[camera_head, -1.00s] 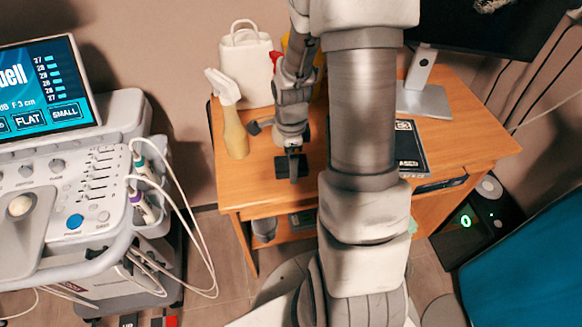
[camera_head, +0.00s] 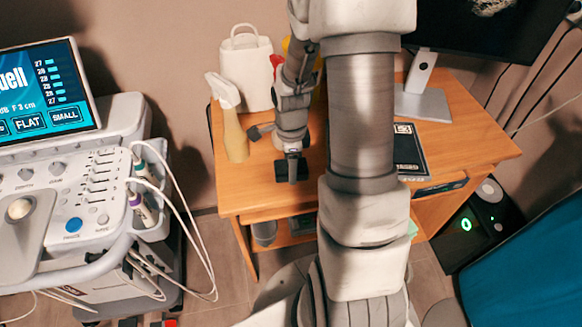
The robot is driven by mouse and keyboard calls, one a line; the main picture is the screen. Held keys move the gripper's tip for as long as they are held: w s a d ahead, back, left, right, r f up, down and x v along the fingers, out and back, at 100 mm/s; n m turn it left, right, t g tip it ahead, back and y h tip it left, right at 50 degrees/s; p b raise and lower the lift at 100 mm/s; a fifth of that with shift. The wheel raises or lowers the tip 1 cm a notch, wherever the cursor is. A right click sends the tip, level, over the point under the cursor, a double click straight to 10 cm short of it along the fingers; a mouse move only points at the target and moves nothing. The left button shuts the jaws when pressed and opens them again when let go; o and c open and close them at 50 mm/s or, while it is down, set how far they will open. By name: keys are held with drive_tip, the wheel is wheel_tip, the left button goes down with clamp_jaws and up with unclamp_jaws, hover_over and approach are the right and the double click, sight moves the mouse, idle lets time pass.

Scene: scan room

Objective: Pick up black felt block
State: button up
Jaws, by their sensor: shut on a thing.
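The black felt block (camera_head: 282,171) is a small dark block near the front left of the wooden desk (camera_head: 250,200). My gripper (camera_head: 292,178) points down at it and is shut on it, with the fingers partly covering the block. The block appears to be at or just above the desk top; I cannot tell if it touches the wood.
A spray bottle (camera_head: 232,125) and a white bag-like container (camera_head: 246,75) stand behind left. A dark book (camera_head: 408,150) lies right, partly behind my arm. A monitor stand (camera_head: 420,95) is at the back right. An ultrasound machine (camera_head: 75,190) stands left of the desk.

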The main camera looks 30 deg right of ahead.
drive_tip(key=shift+r, duration=0.15)
wheel_tip(320, 180, up, 4)
drive_tip(key=shift+w+r+p, duration=0.1)
drive_tip(key=shift+r+p, duration=0.05)
drive_tip(key=shift+p, duration=0.45)
drive_tip(key=s+d+r+p, duration=0.1)
drive_tip(key=s+d+r, duration=0.5)
drive_tip(key=d, duration=0.3)
drive_tip(key=shift+s+d+r, duration=0.25)
drive_tip(key=shift+s+d, duration=0.05)
drive_tip(key=shift+d, duration=0.1)
